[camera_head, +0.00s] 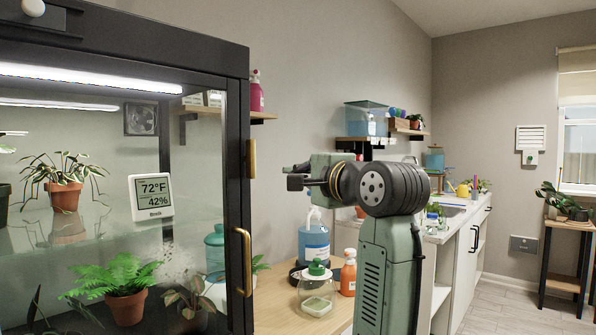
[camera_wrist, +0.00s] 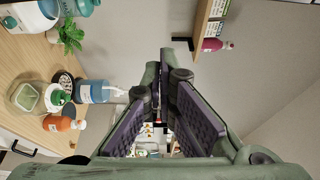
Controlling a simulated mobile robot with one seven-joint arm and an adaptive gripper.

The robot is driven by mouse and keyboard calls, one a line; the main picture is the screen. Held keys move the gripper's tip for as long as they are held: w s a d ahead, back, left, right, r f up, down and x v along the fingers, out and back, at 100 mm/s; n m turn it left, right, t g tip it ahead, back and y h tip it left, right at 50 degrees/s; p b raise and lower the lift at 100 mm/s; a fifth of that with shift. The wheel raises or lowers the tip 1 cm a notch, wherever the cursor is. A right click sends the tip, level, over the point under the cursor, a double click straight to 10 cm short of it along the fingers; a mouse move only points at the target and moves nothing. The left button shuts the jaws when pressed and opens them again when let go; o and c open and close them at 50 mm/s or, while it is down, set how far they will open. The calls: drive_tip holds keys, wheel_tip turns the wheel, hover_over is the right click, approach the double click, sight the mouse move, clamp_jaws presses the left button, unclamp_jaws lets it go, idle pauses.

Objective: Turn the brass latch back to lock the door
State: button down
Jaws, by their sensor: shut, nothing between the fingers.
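The brass latch (camera_head: 251,158) is a short upright bar on the black frame of the glass cabinet, at its right edge in the head view. The glass door (camera_head: 205,140) looks shut against the frame. A brass handle (camera_head: 242,262) is below the latch. My gripper (camera_head: 288,176) is to the right of the latch in the head view and points left; a gap shows between them in the picture. In the wrist view my gripper (camera_wrist: 160,88) has its fingertips together and empty. The latch and door are not seen in the wrist view.
A wooden counter (camera_head: 275,298) below holds a blue pump bottle (camera_head: 314,240), a green-lidded jar (camera_head: 317,290) and an orange bottle (camera_head: 348,272). A wall shelf (camera_head: 262,116) with a pink bottle (camera_head: 256,92) is behind the cabinet's right edge.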

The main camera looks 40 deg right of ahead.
sight(251, 159)
drive_tip(key=w+a+p, duration=0.2)
drive_tip(key=w, duration=0.4)
drive_tip(key=shift+a, duration=0.15)
